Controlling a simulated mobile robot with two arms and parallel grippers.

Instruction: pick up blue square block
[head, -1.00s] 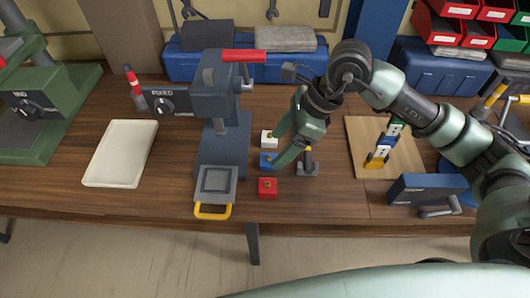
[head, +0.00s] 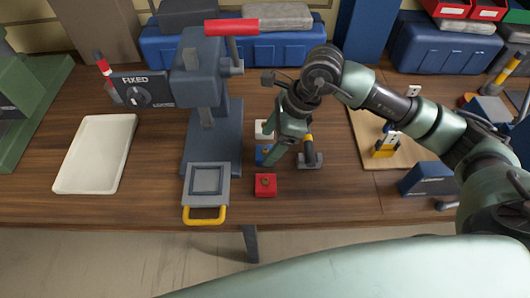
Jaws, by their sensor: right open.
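The blue square block (head: 262,155) lies on the wooden table between a white block (head: 261,130) behind it and a red block (head: 265,186) in front of it. It is partly hidden by my right gripper (head: 274,158). The right gripper points down over the row of blocks, its fingers apart, with one fingertip close beside the blue block. I cannot tell whether it touches the block. My left gripper is not in view.
A grey press (head: 209,120) with a red handle and yellow pull stands left of the blocks. A dark stand (head: 310,158) is close on their right. A white tray (head: 93,154) lies at the left. A wooden board (head: 370,140) lies at the right.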

